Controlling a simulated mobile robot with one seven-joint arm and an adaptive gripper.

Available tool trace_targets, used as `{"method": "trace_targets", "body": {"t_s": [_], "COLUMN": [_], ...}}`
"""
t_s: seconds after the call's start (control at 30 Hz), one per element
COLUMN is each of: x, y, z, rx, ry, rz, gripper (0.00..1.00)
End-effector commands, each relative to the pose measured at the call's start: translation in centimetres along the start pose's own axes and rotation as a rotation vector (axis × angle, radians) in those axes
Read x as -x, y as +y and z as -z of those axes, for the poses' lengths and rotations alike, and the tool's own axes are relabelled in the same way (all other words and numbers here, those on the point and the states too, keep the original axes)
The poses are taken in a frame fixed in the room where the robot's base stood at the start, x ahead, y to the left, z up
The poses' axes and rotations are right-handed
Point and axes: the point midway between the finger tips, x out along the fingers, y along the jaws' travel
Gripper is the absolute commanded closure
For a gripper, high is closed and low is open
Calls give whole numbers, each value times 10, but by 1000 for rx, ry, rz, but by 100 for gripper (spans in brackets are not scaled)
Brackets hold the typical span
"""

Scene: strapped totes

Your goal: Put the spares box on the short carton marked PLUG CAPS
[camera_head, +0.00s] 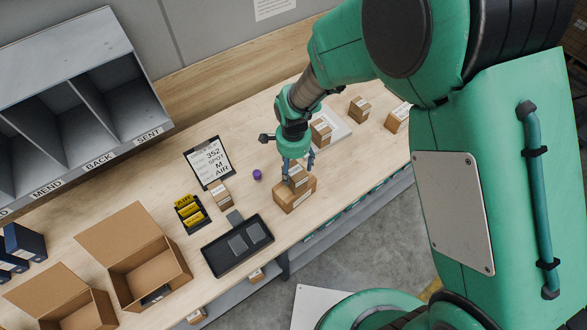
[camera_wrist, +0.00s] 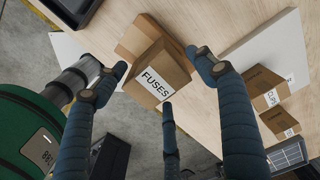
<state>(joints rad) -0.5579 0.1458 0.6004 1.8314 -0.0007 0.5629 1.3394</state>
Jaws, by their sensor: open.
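My gripper (camera_head: 298,162) is open above a small brown box (camera_head: 299,180) at the front middle of the bench. In the wrist view the fingers of my gripper (camera_wrist: 165,85) stand spread around this box, whose label reads FUSES (camera_wrist: 158,72). The box rests on a larger brown carton (camera_head: 294,198), which also shows in the wrist view (camera_wrist: 136,38). I cannot tell whether any finger touches the box. No label reading PLUG CAPS or spares can be read; the other box labels are too small or cut off.
Left are a black tray (camera_head: 212,259), a small box (camera_head: 220,194), a clipboard (camera_head: 190,166), a purple item (camera_head: 257,174) and open cartons (camera_head: 184,262).

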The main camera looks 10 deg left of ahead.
Motion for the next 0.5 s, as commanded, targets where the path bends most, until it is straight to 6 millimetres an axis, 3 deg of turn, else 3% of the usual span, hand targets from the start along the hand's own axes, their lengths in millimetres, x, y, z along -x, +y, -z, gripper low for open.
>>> {"method": "trace_targets", "body": {"t_s": [0.5], "x": [81], "y": [0], "z": [0], "rx": [0], "ry": [0], "rz": [2], "gripper": [30]}}
